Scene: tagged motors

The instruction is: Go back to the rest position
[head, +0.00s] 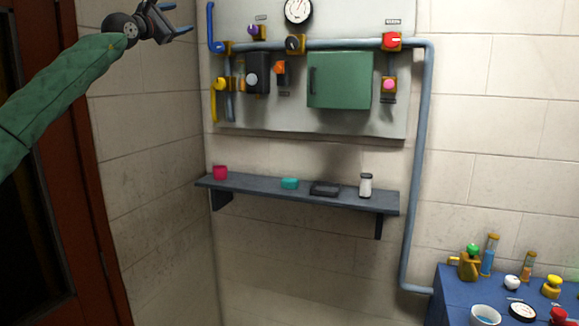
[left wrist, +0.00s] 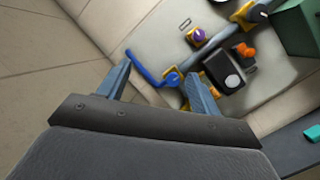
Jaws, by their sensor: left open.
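My left gripper (head: 175,18) is raised at the top left of the head view, in front of the bare wall, left of the grey panel. Its two fingers are apart and nothing is between them. In the left wrist view the open fingers (left wrist: 160,88) point toward the panel (left wrist: 165,35), with the blue lever (left wrist: 150,75) showing beyond and between them. I cannot tell from the wrist view how far the lever is from the fingertips. My green-sleeved left arm comes in from the left. My right gripper is in neither view.
The wall panel (head: 270,115) carries pipes, knobs, a gauge and a green box (head: 340,80). A blue bench (head: 450,290) with several parts stands lower right. A reddish door frame (head: 95,200) is left.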

